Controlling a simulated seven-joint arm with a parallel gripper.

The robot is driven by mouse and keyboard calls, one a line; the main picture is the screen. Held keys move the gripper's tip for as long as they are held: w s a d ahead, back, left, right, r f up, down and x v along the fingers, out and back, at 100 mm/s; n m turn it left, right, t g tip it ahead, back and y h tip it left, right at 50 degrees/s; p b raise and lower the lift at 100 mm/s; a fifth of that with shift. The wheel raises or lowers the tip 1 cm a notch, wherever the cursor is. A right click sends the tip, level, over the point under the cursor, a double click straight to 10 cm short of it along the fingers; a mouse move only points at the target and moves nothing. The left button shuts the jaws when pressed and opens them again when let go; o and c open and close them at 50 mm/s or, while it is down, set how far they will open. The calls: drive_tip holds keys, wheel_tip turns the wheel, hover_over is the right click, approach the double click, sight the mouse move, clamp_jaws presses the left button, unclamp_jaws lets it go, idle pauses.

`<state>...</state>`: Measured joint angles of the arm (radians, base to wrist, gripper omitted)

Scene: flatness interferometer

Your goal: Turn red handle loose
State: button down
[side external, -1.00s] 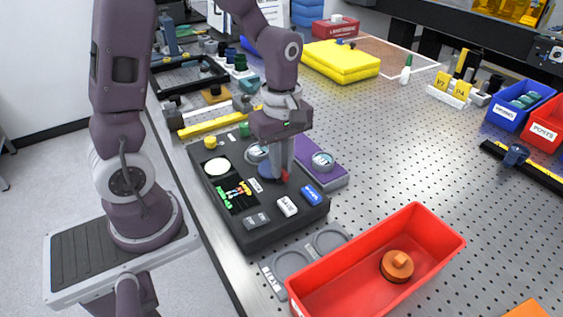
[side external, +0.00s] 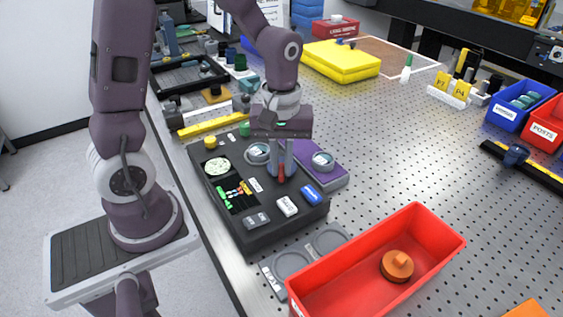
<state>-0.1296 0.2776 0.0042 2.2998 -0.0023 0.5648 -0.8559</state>
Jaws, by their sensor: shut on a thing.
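The red handle (side external: 281,172) shows as a small red piece on the dark instrument box (side external: 232,218). My gripper (side external: 281,166) points down over the box with its fingers at the red handle and is shut on it. The fingers hide much of the handle and whatever it is mounted on. The handle is still down at the box's top.
A red bin (side external: 435,262) holding an orange-brown knob (side external: 397,265) stands at the front right. A grey tray with round recesses (side external: 290,263) lies beside it. A purple block (side external: 330,178) adjoins the box. The perforated table to the right is mostly clear.

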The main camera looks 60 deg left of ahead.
drive_tip(key=m, duration=0.5)
drive_tip(key=shift+m, duration=0.3)
drive_tip(key=m, duration=0.4)
drive_tip(key=shift+m, duration=0.7)
drive_tip(key=shift+w, duration=0.1)
drive_tip(key=c, duration=1.5)
unclamp_jaws()
drive_tip(key=shift+o, duration=0.2)
drive_tip(key=shift+r, duration=0.1)
